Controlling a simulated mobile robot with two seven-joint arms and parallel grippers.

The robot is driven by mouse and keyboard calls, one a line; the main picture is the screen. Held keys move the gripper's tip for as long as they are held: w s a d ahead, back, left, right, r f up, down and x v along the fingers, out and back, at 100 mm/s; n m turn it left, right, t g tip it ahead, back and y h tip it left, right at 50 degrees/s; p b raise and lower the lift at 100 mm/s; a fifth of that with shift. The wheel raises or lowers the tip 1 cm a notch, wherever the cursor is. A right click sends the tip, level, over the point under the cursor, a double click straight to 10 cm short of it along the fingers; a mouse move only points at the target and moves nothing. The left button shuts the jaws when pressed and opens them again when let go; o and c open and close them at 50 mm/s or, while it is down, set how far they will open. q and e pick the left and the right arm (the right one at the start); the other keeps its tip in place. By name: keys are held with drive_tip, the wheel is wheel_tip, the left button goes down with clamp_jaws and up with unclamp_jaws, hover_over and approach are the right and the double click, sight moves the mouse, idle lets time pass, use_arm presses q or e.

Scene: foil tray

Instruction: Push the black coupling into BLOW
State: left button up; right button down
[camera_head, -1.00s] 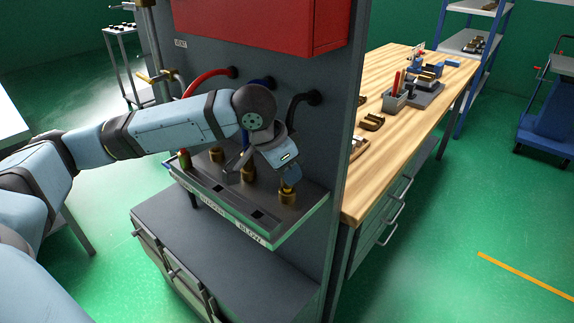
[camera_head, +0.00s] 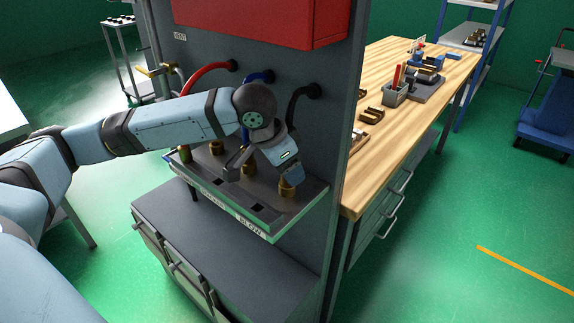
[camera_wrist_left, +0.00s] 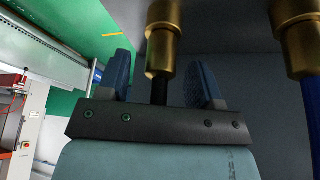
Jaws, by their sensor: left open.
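The black coupling shows as a brass fitting (camera_wrist_left: 162,40) on a black hose in the wrist view. In the head view, its brass (camera_head: 288,190) stands upright at the right end of the shelf, behind the BLOW label (camera_head: 250,228). How deep it sits in BLOW cannot be told. My left gripper (camera_head: 290,173) is just above it, pointing down. In the wrist view my left gripper's blue-padded fingers (camera_wrist_left: 163,78) are apart, with the black hose between them and a gap on each side. My right gripper is out of view.
The blue-hose coupling (camera_wrist_left: 300,35) stands close beside it, and the red-hose fitting (camera_head: 217,148) is further left. The grey shelf (camera_head: 213,192) projects from an upright panel. A wooden workbench (camera_head: 372,165) lies to the right, past the panel edge.

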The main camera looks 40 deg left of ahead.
use_arm(q)
drive_tip(key=p+v, duration=0.2)
drive_tip(key=v, duration=1.1)
drive_tip(key=shift+r+p, duration=0.4)
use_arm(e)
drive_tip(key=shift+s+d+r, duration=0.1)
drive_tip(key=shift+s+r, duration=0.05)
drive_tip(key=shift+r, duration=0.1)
use_arm(q)
drive_tip(key=shift+s+a, duration=0.1)
drive_tip(key=shift+s, duration=0.05)
